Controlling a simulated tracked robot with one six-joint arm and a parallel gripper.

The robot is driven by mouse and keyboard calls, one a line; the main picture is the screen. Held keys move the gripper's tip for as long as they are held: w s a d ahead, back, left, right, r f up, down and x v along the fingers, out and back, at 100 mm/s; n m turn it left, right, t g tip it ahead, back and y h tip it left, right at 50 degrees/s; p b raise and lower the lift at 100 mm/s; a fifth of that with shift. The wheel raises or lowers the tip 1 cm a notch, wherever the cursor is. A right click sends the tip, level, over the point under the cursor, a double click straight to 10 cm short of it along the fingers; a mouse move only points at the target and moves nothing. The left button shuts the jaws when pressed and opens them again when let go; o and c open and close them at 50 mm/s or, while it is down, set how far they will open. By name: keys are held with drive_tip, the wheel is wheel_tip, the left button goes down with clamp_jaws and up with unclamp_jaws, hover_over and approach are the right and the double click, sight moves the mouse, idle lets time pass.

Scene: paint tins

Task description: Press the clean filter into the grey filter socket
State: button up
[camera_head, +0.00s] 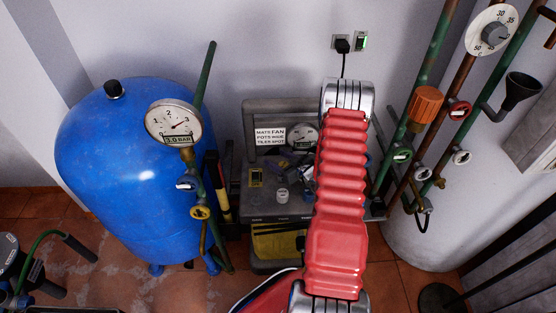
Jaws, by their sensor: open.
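A small white cylinder (282,196) stands on the grey workbench (262,209), left of my arm. I cannot tell whether it is the clean filter. I cannot make out a grey filter socket; part of the bench is hidden behind my arm. My red ribbed arm crosses the middle of the view, over the right part of the bench. My gripper does not show; the arm's metal joint and red links cover the area beyond.
A large blue tank (128,170) with a pressure gauge (174,123) stands at left. A small dark device with a yellow edge (256,178) and a sign (271,136) are at the bench. Pipes with valves (402,153) and a black funnel (520,88) stand at right.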

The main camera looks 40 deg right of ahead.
drive_tip(key=shift+s, duration=0.15)
drive_tip(key=v, duration=1.3)
drive_tip(key=shift+s, duration=0.25)
drive_tip(key=shift+d+r, duration=0.1)
